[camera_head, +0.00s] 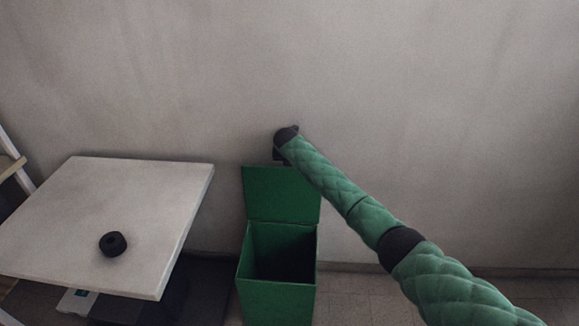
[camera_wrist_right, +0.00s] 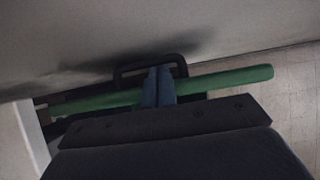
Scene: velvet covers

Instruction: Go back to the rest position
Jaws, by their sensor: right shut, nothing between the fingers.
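My right arm reaches in from the right in the head view, with its dark right gripper (camera_head: 280,155) just above the raised lid (camera_head: 282,195) of a green bin (camera_head: 276,300). The bin stands open, its lid upright at the back and its inside dark. In the right wrist view the two bluish fingers (camera_wrist_right: 158,88) are together with nothing between them. The lid's green edge (camera_wrist_right: 230,80) runs across behind them; I cannot tell whether they touch it. My left gripper is in neither view.
A white table (camera_head: 60,215) stands at the left, with a small black round object (camera_head: 113,243) on it. A grey wall (camera_head: 430,120) rises close behind the bin. A white device (camera_head: 76,303) lies low by the table. Tiled floor is bare right of the bin.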

